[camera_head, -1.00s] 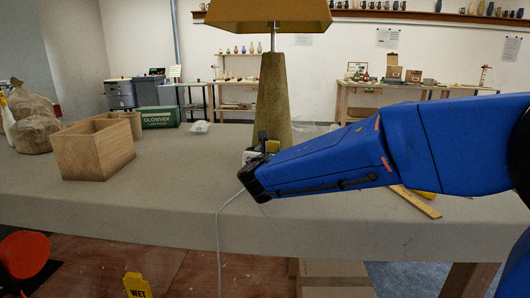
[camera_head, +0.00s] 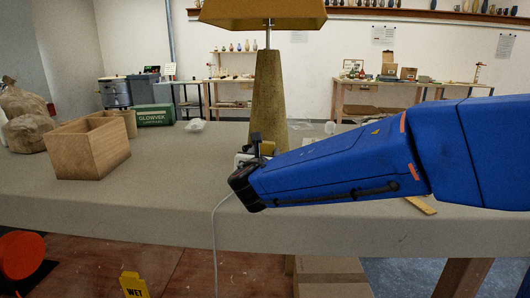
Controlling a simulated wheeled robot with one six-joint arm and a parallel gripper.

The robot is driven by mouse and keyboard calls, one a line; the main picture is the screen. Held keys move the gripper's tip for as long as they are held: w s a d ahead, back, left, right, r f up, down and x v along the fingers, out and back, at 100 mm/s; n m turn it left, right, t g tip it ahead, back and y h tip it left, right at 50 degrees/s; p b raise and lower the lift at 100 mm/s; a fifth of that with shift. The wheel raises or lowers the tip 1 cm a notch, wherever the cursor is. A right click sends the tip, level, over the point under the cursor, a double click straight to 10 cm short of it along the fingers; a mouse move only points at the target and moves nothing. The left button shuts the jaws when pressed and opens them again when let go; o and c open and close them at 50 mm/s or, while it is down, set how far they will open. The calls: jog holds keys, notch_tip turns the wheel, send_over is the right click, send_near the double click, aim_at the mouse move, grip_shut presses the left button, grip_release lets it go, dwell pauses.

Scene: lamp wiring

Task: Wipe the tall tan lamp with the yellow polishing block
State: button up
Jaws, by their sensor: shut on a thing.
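The tall tan lamp (camera_head: 268,95) stands upright on the table, with a tapered body and a wide mustard shade (camera_head: 262,11) cut off by the top edge. My gripper (camera_head: 256,150) is at the lower front of the lamp, at the end of my blue arm. It is shut on the yellow polishing block (camera_head: 267,148), of which only a small part shows beside the dark fingers. The block is at the foot of the lamp; I cannot tell whether it touches. My gripper and arm hide part of the lamp's foot.
A white cord (camera_head: 214,245) hangs over the table's front edge (camera_head: 120,215). An open wooden box (camera_head: 92,152), a green carton (camera_head: 155,115) and wrapped bundles (camera_head: 27,125) stand at left. A wooden strip (camera_head: 422,206) lies partly under my arm. The table between box and lamp is mostly clear.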

jog(key=shift+s, duration=0.4)
jog(key=shift+s+r, duration=0.2)
jog(key=shift+s, duration=1.3)
